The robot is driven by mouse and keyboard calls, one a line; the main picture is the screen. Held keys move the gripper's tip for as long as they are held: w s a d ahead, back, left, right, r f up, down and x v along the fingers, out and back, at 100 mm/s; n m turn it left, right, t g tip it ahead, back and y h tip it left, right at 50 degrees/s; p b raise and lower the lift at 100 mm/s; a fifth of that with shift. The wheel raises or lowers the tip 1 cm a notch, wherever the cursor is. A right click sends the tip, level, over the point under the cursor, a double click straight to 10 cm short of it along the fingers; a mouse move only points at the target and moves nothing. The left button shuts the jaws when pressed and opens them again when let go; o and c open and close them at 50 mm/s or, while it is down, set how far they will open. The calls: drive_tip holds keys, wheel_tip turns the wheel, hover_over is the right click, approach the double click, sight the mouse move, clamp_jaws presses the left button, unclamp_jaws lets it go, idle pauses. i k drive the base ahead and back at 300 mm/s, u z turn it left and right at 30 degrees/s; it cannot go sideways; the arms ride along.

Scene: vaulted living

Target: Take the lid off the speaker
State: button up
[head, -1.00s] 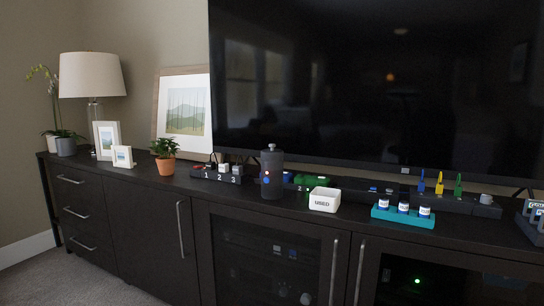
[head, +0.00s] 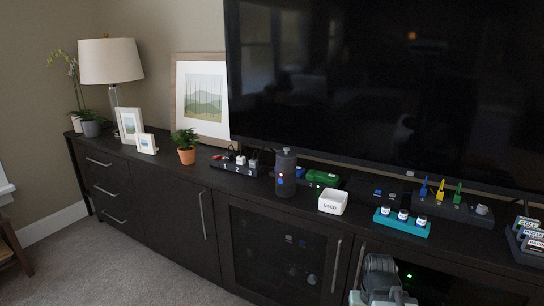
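The speaker (head: 285,182) is a dark grey upright cylinder on the black cabinet, in front of the TV. It has small red and blue lights on its front. Its lid (head: 286,154), with a small knob on top, sits on the speaker. A grey part of my arm with my gripper (head: 380,285) shows at the bottom edge, right of centre, well below and apart from the speaker. Its fingers cannot be made out.
A white box (head: 333,201) stands right of the speaker, with a green object (head: 322,178) behind it. A numbered black block (head: 236,166) is to the left. A teal rack (head: 402,222) with white jars is further right. The cabinet top (head: 365,211) has narrow bare patches.

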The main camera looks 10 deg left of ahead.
sight(286, 156)
drive_tip(key=u, duration=3.9)
drive_tip(key=k, duration=1.35)
drive_tip(key=z, duration=1.55)
drive_tip(key=i, duration=1.65)
